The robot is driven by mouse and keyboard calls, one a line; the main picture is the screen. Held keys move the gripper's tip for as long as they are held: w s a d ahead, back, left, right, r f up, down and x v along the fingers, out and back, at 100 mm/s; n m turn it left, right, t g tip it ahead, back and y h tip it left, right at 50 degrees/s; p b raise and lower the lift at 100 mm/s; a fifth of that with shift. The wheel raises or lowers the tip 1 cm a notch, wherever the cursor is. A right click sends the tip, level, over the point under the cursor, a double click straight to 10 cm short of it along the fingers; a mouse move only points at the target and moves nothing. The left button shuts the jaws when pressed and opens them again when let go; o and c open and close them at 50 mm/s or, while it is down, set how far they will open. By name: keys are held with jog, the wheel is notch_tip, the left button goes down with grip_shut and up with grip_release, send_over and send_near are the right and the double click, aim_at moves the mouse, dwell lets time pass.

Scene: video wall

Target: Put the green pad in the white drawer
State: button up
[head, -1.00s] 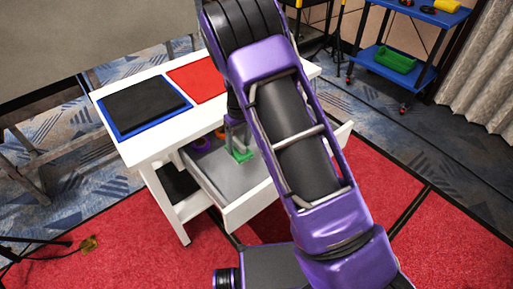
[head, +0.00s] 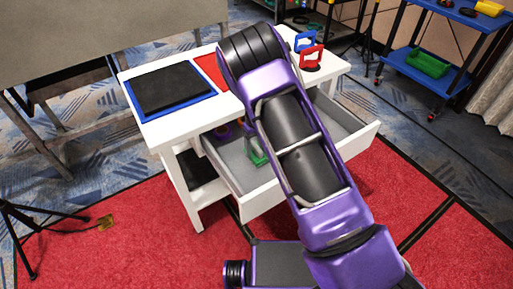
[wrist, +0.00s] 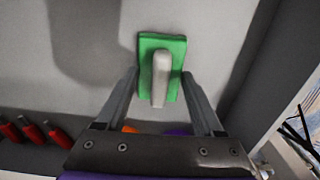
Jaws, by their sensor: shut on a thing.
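The green pad (wrist: 162,50), with a pale grey upright handle (wrist: 160,82), shows in the wrist view between the fingers of my gripper (wrist: 160,82). My gripper is shut on it. In the head view the green pad (head: 257,157) shows inside the open white drawer (head: 262,196), over its grey floor, left of my purple arm. My arm hides most of my gripper and part of the drawer there. I cannot tell whether the pad touches the drawer floor.
The white table (head: 185,120) above the drawer carries a black pad on a blue mat (head: 135,90), a red mat (head: 211,68), and red (head: 311,57) and blue handled things. Purple and orange things lie in the drawer's back left. A blue cart (head: 425,70) stands back right.

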jog(key=o, duration=1.2)
notch_tip(320, 180, up, 12)
jog(key=shift+r+p, duration=0.1)
jog(key=shift+p, duration=0.75)
